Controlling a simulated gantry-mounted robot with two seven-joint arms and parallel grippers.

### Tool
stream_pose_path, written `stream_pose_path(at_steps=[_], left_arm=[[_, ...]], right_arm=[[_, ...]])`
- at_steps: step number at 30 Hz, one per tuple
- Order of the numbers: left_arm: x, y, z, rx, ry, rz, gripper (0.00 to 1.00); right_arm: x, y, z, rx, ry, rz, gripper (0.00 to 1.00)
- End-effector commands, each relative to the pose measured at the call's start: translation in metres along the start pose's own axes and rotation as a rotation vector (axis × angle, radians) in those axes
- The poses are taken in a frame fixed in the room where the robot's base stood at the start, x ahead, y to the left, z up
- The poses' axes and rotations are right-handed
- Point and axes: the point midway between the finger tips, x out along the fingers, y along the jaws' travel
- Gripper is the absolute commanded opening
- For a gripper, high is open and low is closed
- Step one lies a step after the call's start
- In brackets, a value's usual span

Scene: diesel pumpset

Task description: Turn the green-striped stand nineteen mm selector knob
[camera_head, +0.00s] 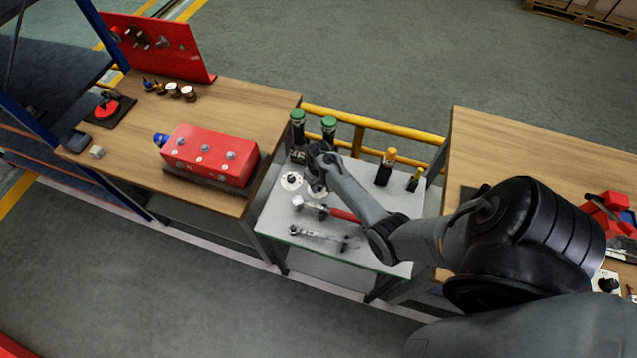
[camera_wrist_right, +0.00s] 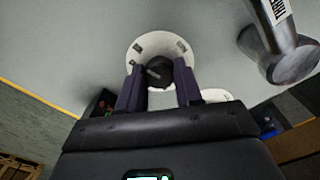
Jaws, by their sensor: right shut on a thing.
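A dark round knob (camera_wrist_right: 160,72) sits on a white round dial plate (camera_wrist_right: 146,48) with small dark marks. My right gripper (camera_wrist_right: 158,84) is shut on the knob, one finger on each side. In the head view my right gripper (camera_head: 317,180) reaches down over a white dial plate (camera_head: 316,194) on the small grey-white bench (camera_head: 272,212), which has a thin green line along its front edge. The gripper hides the knob there. A second white dial plate (camera_head: 291,181) lies just left of it. Dial lettering is too small to read. My left gripper is not in view.
A red-handled hammer (camera_head: 342,214) and a wrench-like tool (camera_head: 318,235) lie close in front. Green-topped bottles (camera_head: 298,125) and a yellow-topped bottle (camera_head: 386,166) stand behind. A red box (camera_head: 208,152) sits on the left wooden table. A yellow rail (camera_head: 375,126) runs behind the bench.

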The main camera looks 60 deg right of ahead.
Motion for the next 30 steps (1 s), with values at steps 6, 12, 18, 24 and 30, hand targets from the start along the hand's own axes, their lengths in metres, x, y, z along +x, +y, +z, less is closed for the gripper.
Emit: stream_pose_path(at_steps=[6,12,18,24,30], left_arm=[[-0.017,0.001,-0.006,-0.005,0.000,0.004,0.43],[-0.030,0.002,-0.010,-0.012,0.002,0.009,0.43],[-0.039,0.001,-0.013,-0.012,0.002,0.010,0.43],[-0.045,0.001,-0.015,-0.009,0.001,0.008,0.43],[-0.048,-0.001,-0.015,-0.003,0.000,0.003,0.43]], right_arm=[[-0.004,0.001,0.001,-0.161,-0.002,0.001,0.04],[-0.003,0.001,0.001,-0.349,-0.003,0.001,0.04],[-0.002,0.002,0.000,-0.539,-0.002,0.001,0.04],[-0.001,0.002,0.000,-0.731,-0.002,0.002,0.04],[0.000,0.002,0.000,-0.920,-0.003,0.002,0.04]])
